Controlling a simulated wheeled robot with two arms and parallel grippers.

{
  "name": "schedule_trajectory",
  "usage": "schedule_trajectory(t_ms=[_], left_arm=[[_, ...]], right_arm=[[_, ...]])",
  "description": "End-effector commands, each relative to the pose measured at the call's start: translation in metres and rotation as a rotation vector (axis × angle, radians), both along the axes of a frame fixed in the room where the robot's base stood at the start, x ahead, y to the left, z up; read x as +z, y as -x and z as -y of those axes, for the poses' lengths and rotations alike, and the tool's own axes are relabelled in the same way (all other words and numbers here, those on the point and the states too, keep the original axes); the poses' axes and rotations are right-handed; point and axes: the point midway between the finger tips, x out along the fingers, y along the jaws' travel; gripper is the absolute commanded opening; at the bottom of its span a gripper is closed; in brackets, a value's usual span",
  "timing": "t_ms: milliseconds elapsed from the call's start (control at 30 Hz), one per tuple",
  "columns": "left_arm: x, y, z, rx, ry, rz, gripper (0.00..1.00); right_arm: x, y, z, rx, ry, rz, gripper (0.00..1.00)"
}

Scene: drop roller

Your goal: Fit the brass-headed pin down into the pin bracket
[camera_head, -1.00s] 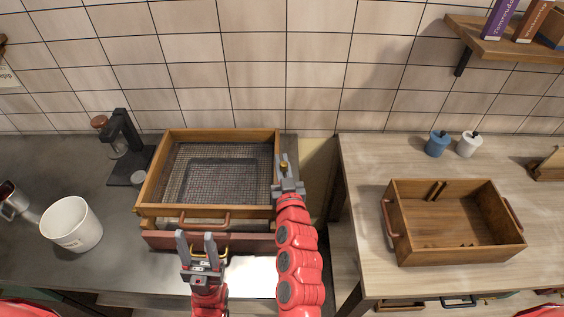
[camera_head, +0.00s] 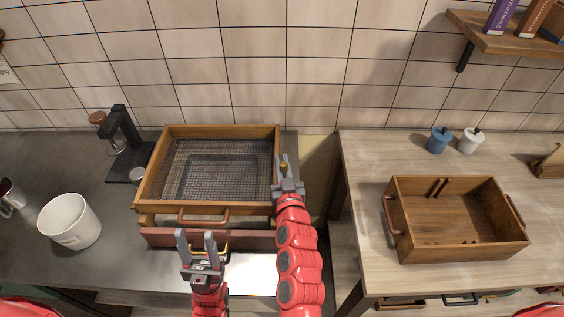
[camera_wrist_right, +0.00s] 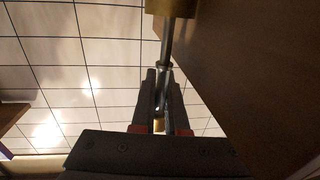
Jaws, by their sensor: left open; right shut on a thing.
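My right gripper (camera_head: 287,170) stands at the right edge of the wooden tray and is shut on the brass-headed pin (camera_head: 284,166). In the right wrist view the gripper (camera_wrist_right: 163,80) grips the pin's grey shaft (camera_wrist_right: 166,45), with the brass head (camera_wrist_right: 170,8) at the top, cut off by the frame edge. My left gripper (camera_head: 197,243) is open and empty in front of the tray and drawer, its two fingers pointing up. I cannot make out the pin bracket clearly in either view.
A wooden mesh-bottomed tray (camera_head: 152,185) sits above a red-fronted drawer (camera_head: 165,237). A white bucket (camera_head: 69,222) and black stand (camera_head: 125,140) are to the left. An open wooden box (camera_head: 400,240) stands on the right table. A gap separates the two counters. A brown panel (camera_wrist_right: 245,70) is close beside the right gripper.

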Motion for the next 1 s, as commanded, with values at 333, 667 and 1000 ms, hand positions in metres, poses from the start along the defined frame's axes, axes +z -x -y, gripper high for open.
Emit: schedule_trajectory(t_ms=[333,667,1000], left_arm=[[-0.007,0.0,0.0,0.0,0.0,0.0,0.5],[-0.007,0.0,0.0,0.0,0.0,0.0,0.5],[0.005,0.0,0.0,0.0,0.0,0.0,0.5]], right_arm=[[-0.01,0.0,0.0,0.0,-0.001,0.0,0.0],[-0.01,0.0,0.0,0.0,-0.001,0.0,0.0],[0.006,0.0,0.0,-0.001,-0.001,0.003,0.0]])
